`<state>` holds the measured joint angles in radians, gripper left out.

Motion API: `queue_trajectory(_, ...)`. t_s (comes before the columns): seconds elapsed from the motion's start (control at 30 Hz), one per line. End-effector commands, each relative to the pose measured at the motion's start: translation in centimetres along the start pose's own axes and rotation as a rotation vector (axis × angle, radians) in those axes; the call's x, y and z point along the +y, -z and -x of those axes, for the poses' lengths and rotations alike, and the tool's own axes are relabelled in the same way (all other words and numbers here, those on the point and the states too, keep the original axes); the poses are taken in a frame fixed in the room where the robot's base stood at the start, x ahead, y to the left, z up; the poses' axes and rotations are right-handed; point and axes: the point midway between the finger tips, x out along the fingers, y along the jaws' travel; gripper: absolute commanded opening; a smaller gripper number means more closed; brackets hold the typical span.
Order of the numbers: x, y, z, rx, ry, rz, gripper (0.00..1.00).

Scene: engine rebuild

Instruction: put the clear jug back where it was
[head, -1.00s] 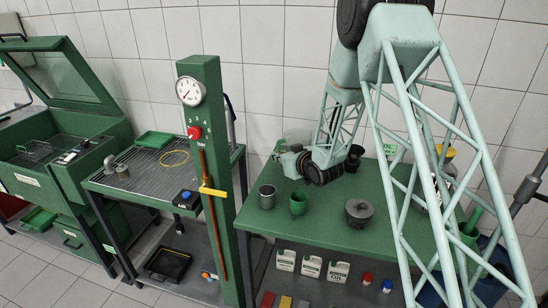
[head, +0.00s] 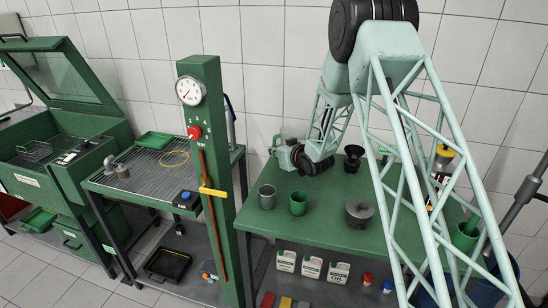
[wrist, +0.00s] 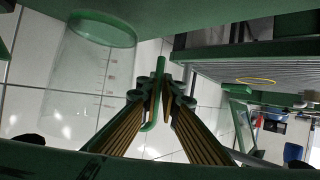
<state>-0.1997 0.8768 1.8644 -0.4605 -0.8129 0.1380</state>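In the wrist view the clear jug (wrist: 88,80) has a see-through wall with measuring marks, a green end (wrist: 100,28) and a green hooked handle (wrist: 159,66). The handle lies between the fingertips of my gripper (wrist: 159,88), which look closed in on it; the exact contact is hard to see. The green end is close to the green bench surface, and I cannot tell whether they touch. In the head view my gripper (head: 282,151) is over the back left part of the green bench (head: 325,225); the jug's clear body hardly shows there.
A grey cup (head: 267,197), a green cup (head: 298,203) and a grey lidded pot (head: 359,213) stand in front of my gripper. A black funnel-like piece (head: 354,158) is to its right. The green gauge column (head: 216,180) rises to the left. The front bench edge is clear.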

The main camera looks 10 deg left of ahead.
Motion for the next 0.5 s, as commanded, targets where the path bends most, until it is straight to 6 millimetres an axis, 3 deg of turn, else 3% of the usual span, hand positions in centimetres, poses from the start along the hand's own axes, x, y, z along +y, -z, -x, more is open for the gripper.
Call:
queue_trajectory(0.3, -0.1, -2.6, -1.1, -0.001, 0.000, 0.000, 0.00)
queue_trajectory(0.5, -0.1, -3.0, -1.2, 0.001, 0.000, 0.001, 0.00)
